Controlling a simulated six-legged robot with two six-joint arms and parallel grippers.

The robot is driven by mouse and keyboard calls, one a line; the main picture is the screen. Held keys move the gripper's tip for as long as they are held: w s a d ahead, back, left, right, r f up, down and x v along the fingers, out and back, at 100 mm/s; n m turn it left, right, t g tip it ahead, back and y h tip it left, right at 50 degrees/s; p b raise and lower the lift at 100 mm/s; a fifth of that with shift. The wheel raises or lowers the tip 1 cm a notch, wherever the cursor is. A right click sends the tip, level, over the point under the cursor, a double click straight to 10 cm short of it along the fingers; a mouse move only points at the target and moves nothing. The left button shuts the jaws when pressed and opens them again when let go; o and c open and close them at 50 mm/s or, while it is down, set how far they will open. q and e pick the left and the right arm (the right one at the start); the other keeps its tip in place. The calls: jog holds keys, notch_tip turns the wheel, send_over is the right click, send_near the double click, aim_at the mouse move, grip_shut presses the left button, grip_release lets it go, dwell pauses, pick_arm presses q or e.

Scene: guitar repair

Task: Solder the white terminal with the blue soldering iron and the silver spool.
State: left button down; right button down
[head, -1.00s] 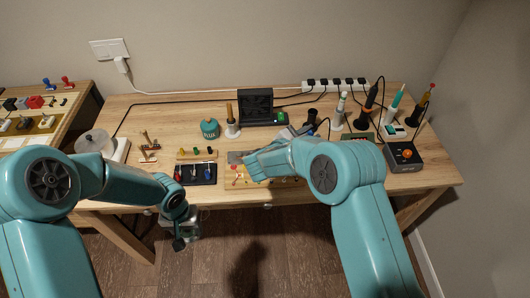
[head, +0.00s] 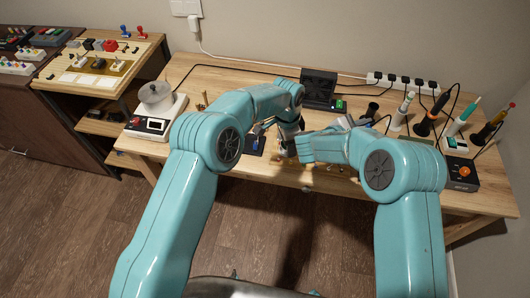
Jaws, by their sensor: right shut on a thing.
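My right gripper (head: 305,148) reaches in from the right to the middle of the bench, low over the work area. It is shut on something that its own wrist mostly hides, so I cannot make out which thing. My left gripper (head: 288,132) hangs down from the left arm right beside it, close to the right wrist; its fingers are too hidden to tell open from shut. The white terminal is not distinguishable; the small parts below the grippers are largely covered. I cannot pick out the silver spool or the blue soldering iron with certainty.
Several upright tools stand at the right, among them a teal-handled one (head: 464,113) and a black-and-orange one (head: 432,118). A box with an orange knob (head: 464,171) is at the right edge. A white hotplate-like device (head: 155,126) is at the left. The power strip (head: 400,82) runs along the back.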

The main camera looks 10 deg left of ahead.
pick_arm(q)
jog(key=shift+w+d+m, duration=0.25)
jog(key=shift+d+m, duration=0.05)
jog(key=shift+d, duration=0.25)
jog(key=shift+w+d+f, duration=0.25)
jog(key=shift+d+f, duration=0.3)
jog(key=shift+f, duration=0.05)
jog(key=shift+w+d+f, duration=0.2)
jog(key=shift+d+f, duration=0.35)
jog(key=shift+d, duration=0.05)
jog(key=shift+w+d+f, duration=0.25)
jog(key=shift+d+f, duration=0.3)
jog(key=shift+f, duration=0.05)
pick_arm(e)
jog(key=shift+f, duration=0.2)
jog(key=shift+d+f, duration=0.1)
jog(key=shift+f, duration=0.3)
jog(key=shift+f, duration=0.25)
pick_arm(q)
jog(key=shift+w+d+f, duration=0.3)
jog(key=shift+d+f, duration=0.1)
jog(key=shift+d, duration=0.3)
dwell(1.4)
